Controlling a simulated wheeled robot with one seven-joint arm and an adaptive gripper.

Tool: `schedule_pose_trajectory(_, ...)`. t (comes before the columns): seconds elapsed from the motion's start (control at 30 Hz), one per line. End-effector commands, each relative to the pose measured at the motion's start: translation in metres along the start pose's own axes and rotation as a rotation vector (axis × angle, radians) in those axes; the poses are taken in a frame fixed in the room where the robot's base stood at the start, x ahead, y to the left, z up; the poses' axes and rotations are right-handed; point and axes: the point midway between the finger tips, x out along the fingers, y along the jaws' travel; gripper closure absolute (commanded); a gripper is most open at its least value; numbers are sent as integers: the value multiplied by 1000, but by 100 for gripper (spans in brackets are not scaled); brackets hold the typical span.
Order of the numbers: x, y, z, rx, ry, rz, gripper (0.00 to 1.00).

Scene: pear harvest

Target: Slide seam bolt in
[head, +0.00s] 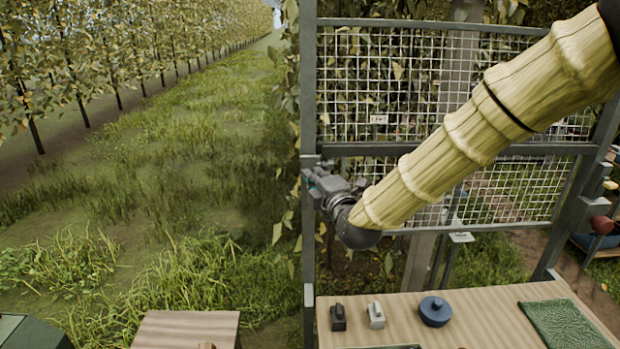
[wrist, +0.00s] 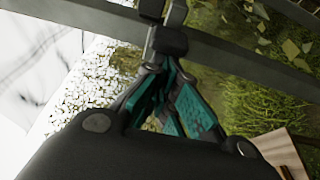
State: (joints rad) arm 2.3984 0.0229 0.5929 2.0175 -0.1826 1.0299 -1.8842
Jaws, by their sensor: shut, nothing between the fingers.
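The seam bolt seems to be the dark block-like piece (wrist: 170,42) on the grey metal post, just beyond my fingertips in the wrist view. In the head view the bolt area by the post is small and partly covered by my gripper (head: 315,180). My gripper is at the left post of the mesh frame, about mid-height. In the wrist view my gripper (wrist: 158,72) has its teal-padded fingers drawn together, with nothing held. The fingertips are very close to the dark block; I cannot tell whether they touch it. How far the bolt is slid is not clear.
The mesh-panelled frame (head: 452,149) stands behind my arm. Below is a wooden table (head: 470,325) with a dark block (head: 338,318), a light block (head: 376,315), a round blue lidded item (head: 435,311) and a green mat (head: 562,325). Open grass lies left of the post.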

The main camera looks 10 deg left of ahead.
Motion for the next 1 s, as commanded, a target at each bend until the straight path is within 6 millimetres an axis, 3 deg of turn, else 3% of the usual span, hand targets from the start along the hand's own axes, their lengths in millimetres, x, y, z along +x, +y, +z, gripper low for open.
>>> schedule_pose_trajectory(0.27,1,0,1,-1,-7,1,100)
schedule_pose_trajectory(0.67,17,-1,-36,-5,-3,0,100)
schedule_pose_trajectory(1.0,-31,-3,-34,-3,-5,0,100)
